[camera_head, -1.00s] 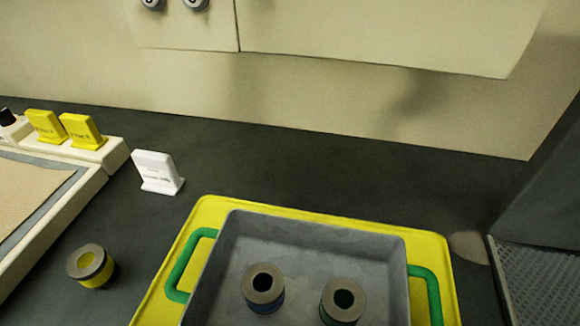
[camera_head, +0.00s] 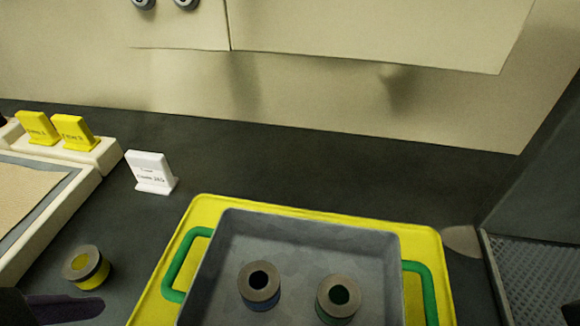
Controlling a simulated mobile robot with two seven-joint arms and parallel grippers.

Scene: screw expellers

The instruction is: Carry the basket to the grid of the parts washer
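The basket (camera_head: 222,262) is a grey open box with a green handle (camera_head: 178,268) on its left and another green handle (camera_head: 428,288) on its right. It sits on a yellow tray (camera_head: 300,212) on the dark counter. Two ring-shaped parts stand in it, one with a blue side (camera_head: 259,284) and one with a green side (camera_head: 338,298). A metal grid (camera_head: 535,275) at the right edge looks like the parts washer's grid; only part of it shows. A dark shape at the lower left edge may be part of my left arm.
A ring part with a yellow side (camera_head: 86,268) stands on the counter left of the tray. A white label stand (camera_head: 150,172) is behind it. Two yellow stands (camera_head: 72,132) are on a pale fixture at the left. The counter behind the tray is clear.

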